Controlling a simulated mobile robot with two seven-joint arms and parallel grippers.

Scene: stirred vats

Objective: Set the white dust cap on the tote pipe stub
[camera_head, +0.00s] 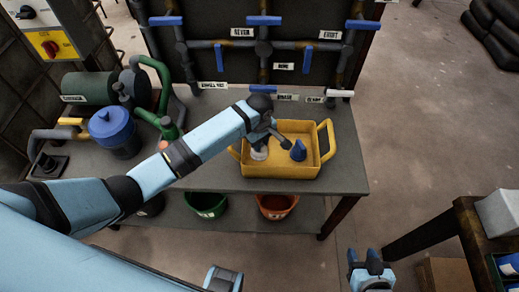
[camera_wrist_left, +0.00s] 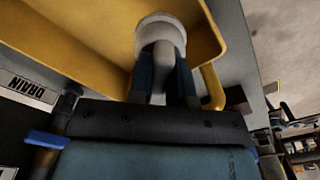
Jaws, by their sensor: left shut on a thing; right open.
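My left gripper (camera_head: 261,143) reaches down into the yellow tote (camera_head: 325,139) on the bench. It is shut on the white dust cap (camera_head: 259,154). In the left wrist view its blue fingers sit on either side of the cap's grey stem, with the cap's round white rim (camera_wrist_left: 160,19) beyond them. I cannot tell whether the cap touches the tote floor. I cannot pick out the tote pipe stub. My right gripper (camera_head: 370,264) is open and empty at the bottom, away from the bench.
Pipes with blue-handled valves (camera_head: 263,20) and labels rise behind the tote. A blue lidded vat (camera_head: 113,130) and a green pump (camera_head: 90,88) stand at the left. Green (camera_head: 206,205) and orange (camera_head: 277,206) buckets sit underneath. The bench right of the tote is clear.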

